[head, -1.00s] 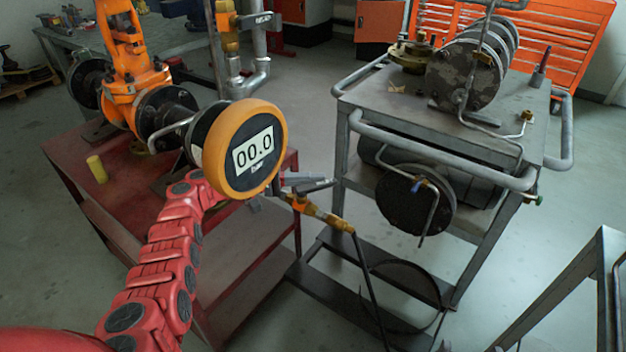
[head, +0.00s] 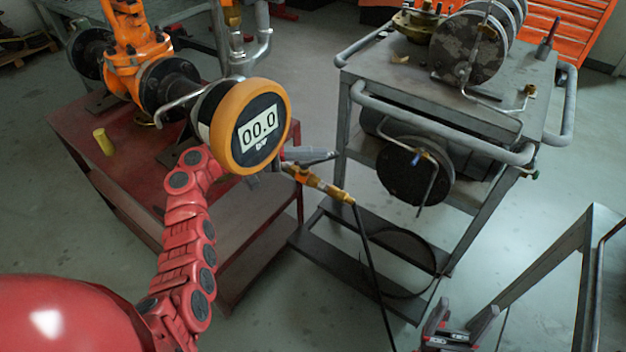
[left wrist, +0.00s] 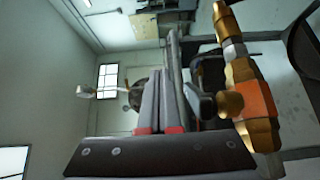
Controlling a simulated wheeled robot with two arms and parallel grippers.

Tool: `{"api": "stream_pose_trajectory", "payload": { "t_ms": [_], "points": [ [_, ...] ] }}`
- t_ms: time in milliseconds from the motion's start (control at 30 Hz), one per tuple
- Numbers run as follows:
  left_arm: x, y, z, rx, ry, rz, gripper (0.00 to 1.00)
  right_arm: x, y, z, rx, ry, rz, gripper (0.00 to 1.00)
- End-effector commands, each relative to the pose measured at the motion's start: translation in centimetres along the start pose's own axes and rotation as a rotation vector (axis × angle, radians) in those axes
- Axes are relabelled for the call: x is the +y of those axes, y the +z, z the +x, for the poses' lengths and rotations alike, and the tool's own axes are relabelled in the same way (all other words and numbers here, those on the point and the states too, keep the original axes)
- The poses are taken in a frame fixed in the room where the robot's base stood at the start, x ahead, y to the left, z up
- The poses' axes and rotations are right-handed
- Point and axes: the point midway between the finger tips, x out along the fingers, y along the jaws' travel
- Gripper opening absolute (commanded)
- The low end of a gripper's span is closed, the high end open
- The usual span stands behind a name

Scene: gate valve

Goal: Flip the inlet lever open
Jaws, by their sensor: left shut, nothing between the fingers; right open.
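The inlet valve is a brass fitting with an orange body (head: 303,174), right of and below the round gauge (head: 262,128). It also shows at the right of the left wrist view (left wrist: 248,97). A thin grey lever (left wrist: 175,65) appears to join it by a short dark stem and runs alongside my left fingers. My left gripper (left wrist: 155,95) is shut and empty, close beside the lever; I cannot tell if they touch. In the head view the left gripper (head: 318,153) is partly hidden by the gauge. My right gripper (head: 461,318) is open and empty at the bottom right.
A black hose (head: 372,270) hangs from the brass fitting. The orange gate valve (head: 133,55) stands on the red table (head: 85,130) with a yellow cylinder (head: 103,141). A grey cart (head: 400,75) with tube rails stands to the right, with a grey frame (head: 562,262) nearer.

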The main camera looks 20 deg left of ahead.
Motion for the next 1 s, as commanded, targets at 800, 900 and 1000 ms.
{"api": "stream_pose_trajectory", "payload": {
  "t_ms": [800,900,1000],
  "points": [
    [1.0,10.5,-0.7,0.003,0.0,-0.001,0.0,0.1,-0.4,2.5,0.0,0.0,0.0,0.76],
    [1.0,10.8,-0.7,0.001,-0.001,-0.001,0.0,0.1,-0.4,2.6,0.0,0.0,0.0,0.76],
    [1.0,10.9,-0.7,0.0,-0.001,0.0,0.0,0.1,-0.4,2.5,0.0,0.0,0.0,0.76]
  ]
}}
